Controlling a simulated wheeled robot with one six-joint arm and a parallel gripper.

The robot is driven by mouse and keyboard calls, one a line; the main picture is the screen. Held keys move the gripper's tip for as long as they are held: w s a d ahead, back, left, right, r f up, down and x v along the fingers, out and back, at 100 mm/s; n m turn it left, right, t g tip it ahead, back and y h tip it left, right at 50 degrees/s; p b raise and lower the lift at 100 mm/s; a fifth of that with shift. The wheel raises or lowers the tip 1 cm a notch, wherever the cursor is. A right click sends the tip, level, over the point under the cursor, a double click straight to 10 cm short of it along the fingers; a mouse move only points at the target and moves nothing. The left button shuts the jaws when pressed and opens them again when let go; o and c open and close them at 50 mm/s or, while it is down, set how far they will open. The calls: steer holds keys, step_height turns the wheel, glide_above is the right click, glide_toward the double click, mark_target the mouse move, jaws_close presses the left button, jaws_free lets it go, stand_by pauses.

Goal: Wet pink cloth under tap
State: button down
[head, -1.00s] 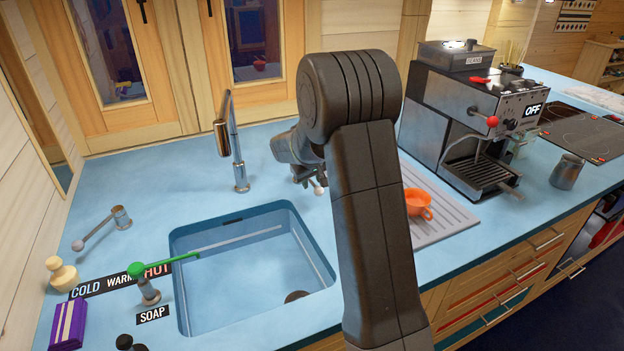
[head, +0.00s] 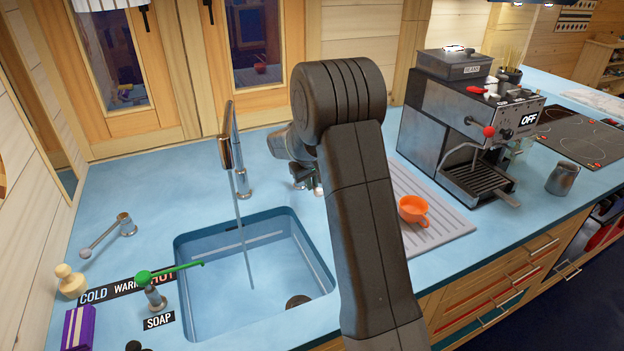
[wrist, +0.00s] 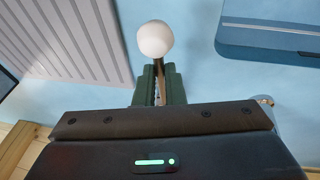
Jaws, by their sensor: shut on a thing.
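The tap (head: 231,140) stands behind the sink (head: 187,300), and a thin stream of water (head: 245,240) runs from its spout into the basin. My gripper (head: 308,180) is behind the sink's right back corner, partly hidden by my arm. In the wrist view my gripper (wrist: 160,88) is shut on a thin lever with a white ball knob (wrist: 155,40). The knob stands out beyond the fingertips. I see no pink cloth in any view.
A ribbed drainboard (head: 440,222) right of the sink bears an orange cup (head: 412,210). A coffee machine (head: 445,135) stands behind it. Left of the sink are a ball-ended lever (head: 105,235), a green-handled soap lever (head: 170,272) and a purple striped pack (head: 77,328).

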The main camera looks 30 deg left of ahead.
steer(key=c, duration=1.5)
jaws_free()
steer(key=shift+r, duration=0.1)
steer(key=b+v, duration=0.2)
steer(key=v, duration=1.1)
steer(key=shift+r, duration=0.3)
steer(key=shift+s+f, duration=0.1)
steer(key=p+x, duration=0.2)
steer(key=x, duration=1.1)
steer(key=shift+f, duration=0.15)
steer(key=shift+f+b, duration=0.35)
